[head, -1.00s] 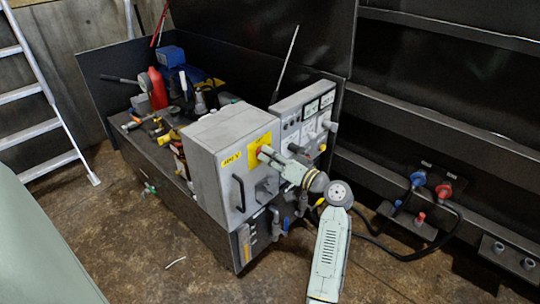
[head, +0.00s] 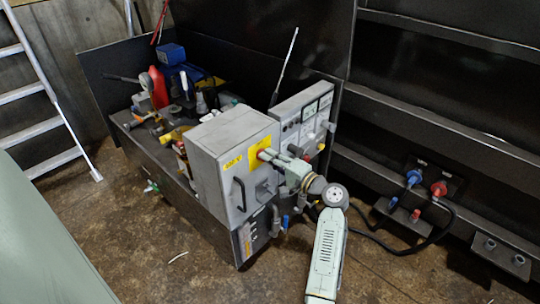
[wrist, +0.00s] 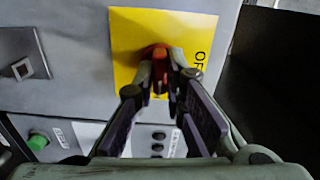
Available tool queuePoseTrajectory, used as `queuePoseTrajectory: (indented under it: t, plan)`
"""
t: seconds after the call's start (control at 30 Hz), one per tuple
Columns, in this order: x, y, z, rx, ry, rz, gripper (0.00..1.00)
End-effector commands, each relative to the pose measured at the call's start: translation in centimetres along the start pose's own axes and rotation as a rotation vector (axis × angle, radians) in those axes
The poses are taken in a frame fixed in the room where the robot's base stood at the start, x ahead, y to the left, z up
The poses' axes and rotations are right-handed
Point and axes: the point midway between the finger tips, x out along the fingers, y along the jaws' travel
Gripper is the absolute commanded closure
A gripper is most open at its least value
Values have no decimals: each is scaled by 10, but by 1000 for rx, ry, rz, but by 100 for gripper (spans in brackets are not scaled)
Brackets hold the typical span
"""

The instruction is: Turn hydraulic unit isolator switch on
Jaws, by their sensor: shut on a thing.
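The isolator switch is a red knob (wrist: 160,52) on a yellow plate (wrist: 185,25) in the wrist view. The plate is on the front of a grey cabinet (head: 215,165) and also shows in the head view (head: 264,148). My gripper (wrist: 160,75) has its two fingertips closed on the red knob, one on each side. In the head view my gripper (head: 268,155) reaches the plate from the right and hides the knob. Part of a word beginning "OF" shows on the plate's right side. The knob's exact angle is hard to tell.
A black handle (head: 239,194) and a square grey latch (wrist: 22,67) are on the cabinet front. A green button (wrist: 38,141) is below. A grey panel with gauges (head: 305,115) stands behind. Hoses and sockets (head: 425,185) are at the right. Open floor lies in front.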

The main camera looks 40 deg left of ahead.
Motion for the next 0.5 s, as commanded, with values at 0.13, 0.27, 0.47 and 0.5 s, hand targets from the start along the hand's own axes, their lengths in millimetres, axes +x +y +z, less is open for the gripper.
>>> queuePoseTrajectory:
  t: [0.13, 0.27, 0.47, 0.5]
  plan:
    - [0, 0, 0, 52, 0, 1, 100]
    - [0, 0, 0, 79, -1, 1, 100]
    - [0, 1, 0, 92, -1, 0, 100]
    - [0, 1, 0, 92, -1, 0, 100]
